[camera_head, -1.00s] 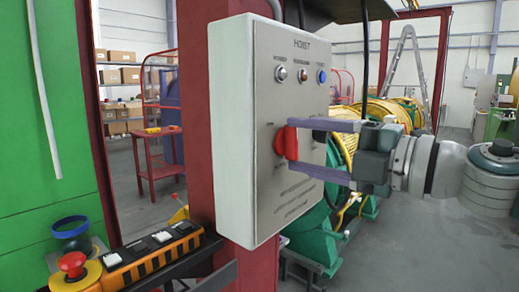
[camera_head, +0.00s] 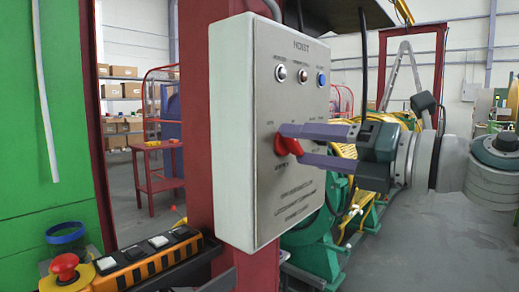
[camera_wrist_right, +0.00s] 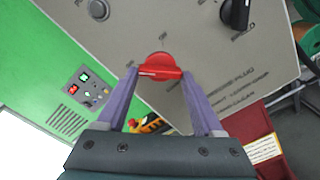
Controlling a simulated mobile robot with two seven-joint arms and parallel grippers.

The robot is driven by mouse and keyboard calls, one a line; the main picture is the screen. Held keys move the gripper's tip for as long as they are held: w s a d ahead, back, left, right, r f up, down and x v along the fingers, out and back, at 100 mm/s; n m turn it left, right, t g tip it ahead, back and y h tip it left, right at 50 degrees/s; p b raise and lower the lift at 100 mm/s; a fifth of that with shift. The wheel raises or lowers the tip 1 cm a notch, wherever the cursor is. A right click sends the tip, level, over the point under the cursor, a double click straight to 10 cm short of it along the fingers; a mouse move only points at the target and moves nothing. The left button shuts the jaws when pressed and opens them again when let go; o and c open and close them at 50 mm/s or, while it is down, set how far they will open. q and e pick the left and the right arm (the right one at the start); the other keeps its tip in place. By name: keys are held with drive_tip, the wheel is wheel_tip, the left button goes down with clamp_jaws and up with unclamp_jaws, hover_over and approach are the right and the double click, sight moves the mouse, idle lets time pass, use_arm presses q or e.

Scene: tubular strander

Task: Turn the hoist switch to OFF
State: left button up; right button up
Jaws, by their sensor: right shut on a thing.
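The hoist panel (camera_head: 290,85) is a grey-faced box marked HOIST on a red post. Its red rotary switch (camera_head: 284,146) sits low on the left of the face, its handle tilted well off vertical. In the right wrist view the red switch (camera_wrist_right: 158,68) lies crosswise between the fingertips. My right gripper (camera_head: 291,144) reaches in from the right and is shut on the switch handle, one finger on each side; its fingers also show in the right wrist view (camera_wrist_right: 159,78). The fingers hide some labels around the switch. My left gripper is not in view.
A black knob (camera_wrist_right: 237,13) is on the same panel, beside the red switch. Three round indicators, one of them blue (camera_head: 321,79), line the upper face. An orange button box (camera_head: 150,258) with a red emergency button (camera_head: 65,266) stands at lower left. Green and yellow machinery is behind.

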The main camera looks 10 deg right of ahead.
idle(0.5)
drive_tip(key=o, duration=1.4)
drive_tip(key=shift+s, duration=0.1)
drive_tip(key=b+v, duration=0.4)
drive_tip(key=v, duration=0.5)
drive_tip(key=shift+s+d, duration=0.3)
